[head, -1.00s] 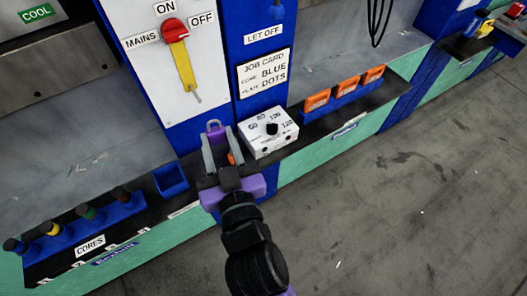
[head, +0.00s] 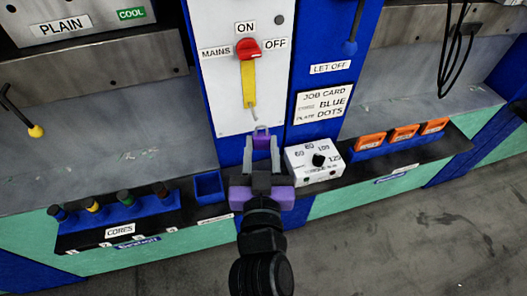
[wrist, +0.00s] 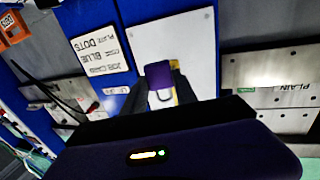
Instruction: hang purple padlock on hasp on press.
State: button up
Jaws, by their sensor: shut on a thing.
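My gripper (head: 262,150) is shut on the purple padlock (head: 261,141). The padlock is upright between the fingertips, its shackle pointing up. In the wrist view the purple padlock body (wrist: 158,75) shows between the dark fingers. A red switch (head: 248,49) with a yellow hasp strip (head: 249,84) hangs on the white MAINS panel, between ON and OFF. The strip's grey lower tip lies just above the padlock in the head view, with a gap between them. In the wrist view the yellow strip (wrist: 186,92) is partly hidden by a finger.
A white dial box (head: 314,160) stands right of my gripper on the ledge, and a blue bin (head: 208,186) stands left. A rack of cores (head: 115,211) is further left; orange items (head: 403,133) are at right. Blue posts flank the white panel.

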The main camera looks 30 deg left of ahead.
jog(key=shift+w+a+f+b, duration=0.1)
jog(key=shift+w+a+b, duration=0.1)
jog(key=shift+w+a, duration=0.65)
jog(key=shift+w+a+f+b, duration=0.15)
jog(key=shift+w+a, duration=0.45)
jog(key=shift+a, duration=0.3)
jog(key=shift+w+a+f+b, duration=0.4)
jog(key=shift+w+a+b, duration=0.1)
jog(key=shift+b, duration=0.4)
jog(key=o, duration=1.2)
